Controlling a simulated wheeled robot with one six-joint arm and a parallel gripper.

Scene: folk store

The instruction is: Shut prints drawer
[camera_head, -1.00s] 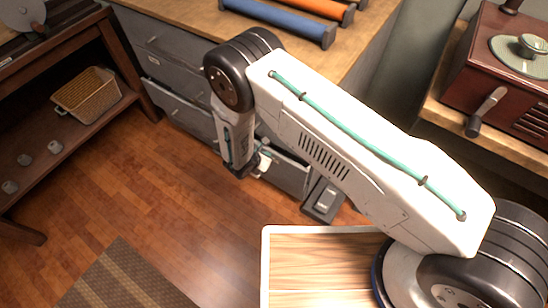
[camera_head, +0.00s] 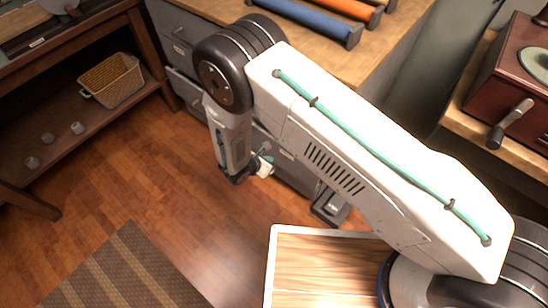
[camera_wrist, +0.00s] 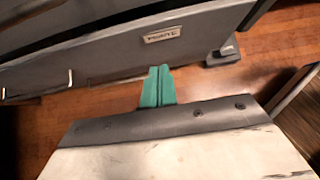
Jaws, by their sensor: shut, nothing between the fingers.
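A grey drawer cabinet (camera_head: 172,58) stands under the wooden worktop, partly hidden behind my arm. In the wrist view a long grey drawer front (camera_wrist: 110,57) with a small label plate (camera_wrist: 162,35) and metal pulls runs across the picture. The lettering looks like "Prints" but is too small to read surely. How far this drawer stands out is unclear. My gripper (camera_wrist: 157,86) has its two teal fingers together and empty, pointing at the lower edge of the drawer front; contact cannot be told. In the head view my gripper (camera_head: 264,164) is low beside the cabinet fronts.
A blue roll (camera_head: 305,18) and an orange one lie on the worktop (camera_head: 330,62). A shelf with a wicker basket (camera_head: 112,80) stands left. A red-brown box with a crank (camera_head: 510,90) is on the right counter. The wooden floor (camera_head: 160,180) and striped rug (camera_head: 125,270) are clear.

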